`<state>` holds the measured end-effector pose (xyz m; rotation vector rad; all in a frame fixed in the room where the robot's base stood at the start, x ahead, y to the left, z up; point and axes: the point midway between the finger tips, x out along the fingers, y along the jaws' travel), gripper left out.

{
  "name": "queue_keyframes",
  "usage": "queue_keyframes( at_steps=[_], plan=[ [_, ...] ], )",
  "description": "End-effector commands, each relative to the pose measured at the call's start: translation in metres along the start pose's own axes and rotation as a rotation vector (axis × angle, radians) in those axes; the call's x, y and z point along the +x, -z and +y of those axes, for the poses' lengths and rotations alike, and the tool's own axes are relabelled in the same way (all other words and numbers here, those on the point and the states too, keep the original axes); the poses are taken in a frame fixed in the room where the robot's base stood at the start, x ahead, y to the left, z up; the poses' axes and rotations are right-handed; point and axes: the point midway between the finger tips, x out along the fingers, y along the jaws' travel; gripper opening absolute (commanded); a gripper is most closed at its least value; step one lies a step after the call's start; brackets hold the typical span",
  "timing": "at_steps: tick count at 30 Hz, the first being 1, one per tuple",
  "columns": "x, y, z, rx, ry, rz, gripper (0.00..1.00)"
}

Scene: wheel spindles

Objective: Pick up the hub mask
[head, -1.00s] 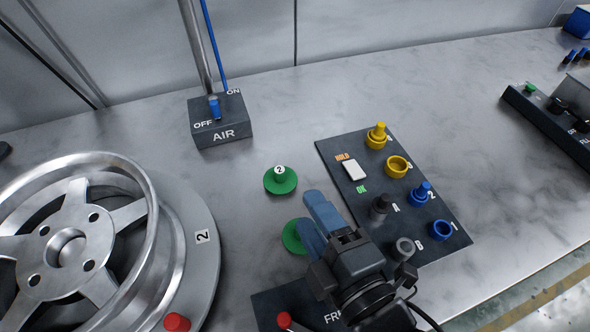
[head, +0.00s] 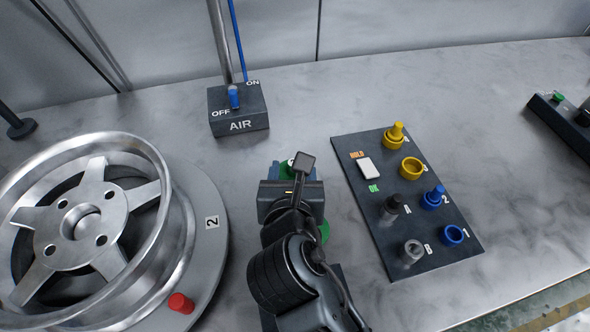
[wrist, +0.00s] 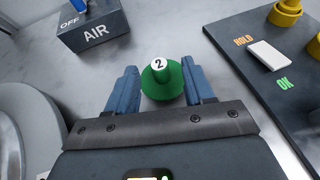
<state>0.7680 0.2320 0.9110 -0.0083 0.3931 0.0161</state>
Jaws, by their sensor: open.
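The hub mask, a green disc with a raised knob marked 2 (wrist: 161,82), lies on the bench. In the wrist view it appears between the two blue fingers of my open gripper (wrist: 160,72), with nothing held. I cannot tell how far the fingers are above the bench. In the head view my gripper (head: 290,172) covers most of this mask, and only a bit of green (head: 287,164) shows. A second green disc (head: 324,231) is mostly hidden behind my arm.
The AIR switch box (head: 238,118) stands behind the mask. A dark panel (head: 375,215) with plugs, rings and a white HOLD/OK switch (head: 370,168) lies to the right. A wheel (head: 120,255) on a grey round plate with a red knob (head: 181,303) stands to the left.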

Motion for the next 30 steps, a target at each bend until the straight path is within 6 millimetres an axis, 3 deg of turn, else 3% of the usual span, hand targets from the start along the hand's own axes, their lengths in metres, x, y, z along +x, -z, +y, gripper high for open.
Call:
queue_keyframes(
  at_steps=[12, 21, 30],
  plan=[
    [0.05, -0.002, 0.0, 0.004, -0.002, 0.0, 0.52],
    [0.053, -0.001, 0.0, 0.004, -0.003, 0.0, 0.51],
    [0.053, -0.001, 0.0, 0.005, -0.003, 0.001, 0.23]
  ],
)
